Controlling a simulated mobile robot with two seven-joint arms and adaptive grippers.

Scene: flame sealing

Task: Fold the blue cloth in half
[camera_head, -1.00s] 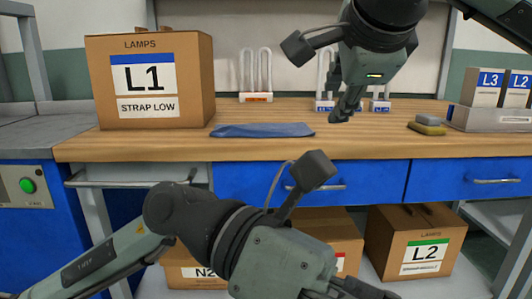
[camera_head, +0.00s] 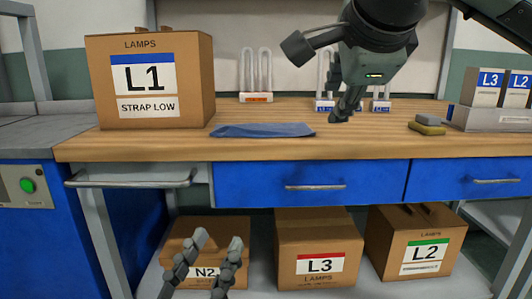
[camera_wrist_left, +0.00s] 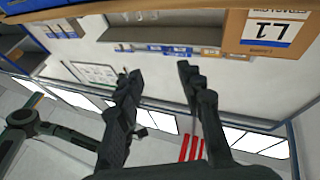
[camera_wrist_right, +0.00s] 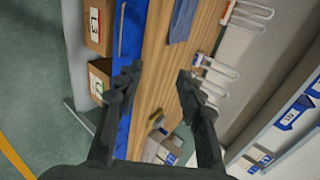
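The blue cloth (camera_head: 262,130) lies on the wooden worktop, right of the L1 box, as a thin strip from this low angle. Its layers cannot be made out. It also shows in the right wrist view (camera_wrist_right: 181,22). My right gripper (camera_head: 340,117) hangs over the worktop to the right of the cloth, apart from it. Its fingers are spread and empty in the right wrist view (camera_wrist_right: 158,82). My left gripper (camera_head: 214,250) is low in front of the bench, below the worktop. Its fingers are apart and empty, also in the left wrist view (camera_wrist_left: 158,75).
The L1 lamp box (camera_head: 150,80) stands left of the cloth. U-shaped lamps (camera_head: 256,75) stand behind it. A yellow sponge-like block (camera_head: 427,129) and a grey tray (camera_head: 490,118) with small boxes are at the right. Boxes N2, L3 (camera_head: 318,250) and L2 are on the lower shelf.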

